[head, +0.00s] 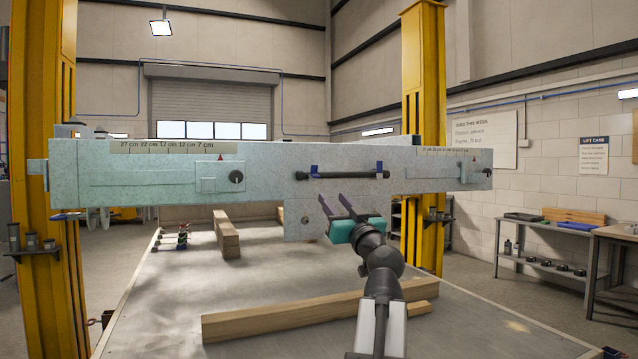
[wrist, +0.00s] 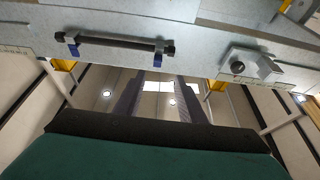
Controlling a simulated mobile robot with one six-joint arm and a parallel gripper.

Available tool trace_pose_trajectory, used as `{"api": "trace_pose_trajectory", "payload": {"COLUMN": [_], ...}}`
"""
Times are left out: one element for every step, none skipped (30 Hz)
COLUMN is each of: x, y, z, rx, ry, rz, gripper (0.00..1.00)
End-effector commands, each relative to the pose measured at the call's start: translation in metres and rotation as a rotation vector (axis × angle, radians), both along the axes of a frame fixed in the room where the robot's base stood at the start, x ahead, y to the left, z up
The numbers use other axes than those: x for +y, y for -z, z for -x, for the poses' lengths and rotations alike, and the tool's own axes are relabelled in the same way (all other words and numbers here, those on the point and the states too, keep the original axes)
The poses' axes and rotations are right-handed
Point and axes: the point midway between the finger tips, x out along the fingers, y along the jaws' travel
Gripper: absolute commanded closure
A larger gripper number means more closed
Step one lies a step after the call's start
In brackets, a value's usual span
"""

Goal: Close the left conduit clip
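A dark conduit (head: 345,175) runs level along the pale frame beam. The left conduit clip (head: 314,170) is a small blue piece at its left end, with its tab standing up above the conduit. A similar right clip (head: 379,167) is at the other end. The wrist view is turned over: the left clip (wrist: 158,57) shows at right there, the right clip (wrist: 73,51) at left. My gripper (head: 336,204) is open and empty, below the conduit and slightly right of the left clip, apart from it. Whether the tab touches the conduit is too small to tell.
A box with a black knob (head: 236,177) sits on the beam left of the conduit. A plate (head: 300,222) hangs below the beam behind my gripper. Yellow posts (head: 424,100) stand at both sides. Timber (head: 290,318) lies on the table below. The space before the clips looks clear.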

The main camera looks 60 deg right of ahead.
Motion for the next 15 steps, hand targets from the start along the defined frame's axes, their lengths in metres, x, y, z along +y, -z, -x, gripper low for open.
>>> {"api": "trace_pose_trajectory", "payload": {"x": [-0.001, -0.002, -0.003, -0.003, -0.004, -0.005, -0.006, -0.007, -0.008, -0.009, -0.01, -0.011, -0.013, -0.014, -0.016], "y": [0.0, 0.0, 0.0, 0.0, 0.0, -0.001, -0.001, -0.001, -0.002, -0.003, -0.003, -0.004, -0.005, -0.006, -0.007], "z": [0.002, 0.002, 0.003, 0.004, 0.004, 0.004, 0.004, 0.003, 0.002, 0.001, 0.0, -0.002, -0.003, -0.005, -0.007], "rx": [0.0, 0.0, 0.0, 0.0, 0.0, 0.0, 0.0, 0.0, 0.0, 0.0, 0.0, 0.0, 0.0, 0.0, 0.0], "ry": [0.003, 0.004, 0.005, 0.006, 0.008, 0.009, 0.009, 0.009, 0.009, 0.01, 0.009, 0.009, 0.009, 0.009, 0.009], "rz": [0.0, 0.0, 0.0, 0.0, 0.0, 0.0, 0.0, 0.0, -0.001, 0.0, -0.001, -0.001, -0.001, -0.001, -0.001], "gripper": [0.63, 0.63, 0.63, 0.63, 0.63, 0.63, 0.63, 0.63, 0.63, 0.63, 0.63, 0.63, 0.63, 0.63, 0.63]}}
